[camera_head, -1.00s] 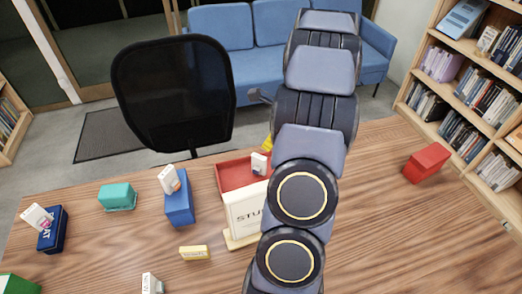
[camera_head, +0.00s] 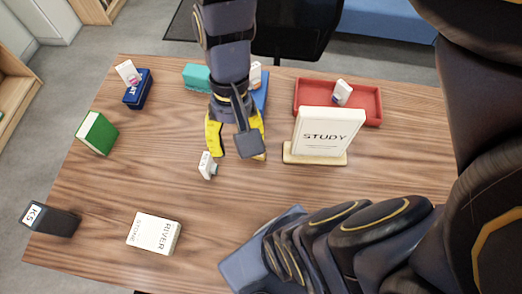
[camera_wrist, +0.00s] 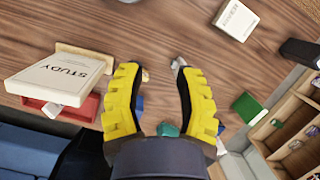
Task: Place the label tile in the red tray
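The red tray (camera_head: 304,92) is at the back right of the table, with a small white piece (camera_head: 342,92) in it. My gripper (camera_head: 236,153) is open and points down at the table left of the STUDY sign. A small white lettered block with a greyish end (camera_head: 207,165) lies by its left finger. In the wrist view, a small yellowish piece (camera_wrist: 145,75) shows just inside the left fingertip, and the white block (camera_wrist: 179,63) is near the right fingertip. I cannot tell which is the label tile. Nothing is visibly gripped.
The STUDY sign (camera_head: 328,133) stands in front of the red tray. A teal block (camera_head: 197,76), blue block (camera_head: 263,93) and navy block (camera_head: 138,90) sit at the back. A green book (camera_head: 97,133), RIVER book (camera_head: 154,233) and dark box (camera_head: 50,219) lie left. The table's middle is clear.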

